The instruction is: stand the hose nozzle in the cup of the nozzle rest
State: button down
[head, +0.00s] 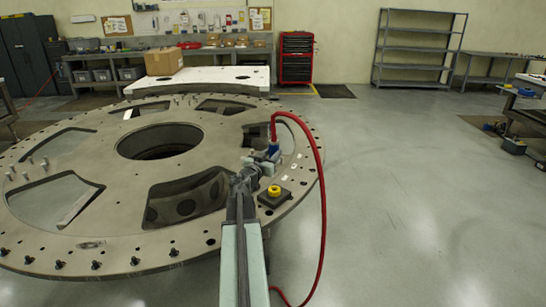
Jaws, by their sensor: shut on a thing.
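The hose nozzle (273,148) is a small blue piece at the end of a red hose. My gripper (268,157) is shut on it and holds it above the turret plate. The nozzle looks roughly upright, with the hose leaving its top. The nozzle rest (284,198) is a dark square block on the plate's right side with a yellow cup (273,191). The nozzle appears above and beyond the cup in the picture, apart from it. The gripper's fingers and the nozzle's lower end are small and partly hidden by my wrist.
The red hose (322,190) arches over to the right of my arm and drops to the floor. The turret plate (110,150) has large openings and several bolts along its rim. Open floor (420,200) lies to the right. A cardboard box (164,62) stands behind.

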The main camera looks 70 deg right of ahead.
notch_tip(320, 180, down, 10)
jog(key=b, duration=0.9)
jog(key=shift+b, duration=0.35)
jog(key=shift+s+r, duration=0.1)
jog(key=shift+r, duration=0.05)
jog(key=shift+f+b, duration=1.75)
jog(key=shift+f, duration=0.1)
dwell(1.1)
jog(key=c, duration=0.9)
grip_release()
jog(key=shift+c, duration=0.2)
jog(key=shift+a, duration=0.1)
jog(key=a, duration=0.7)
jog(key=shift+w+a, duration=0.3)
jog(key=shift+a, duration=0.05)
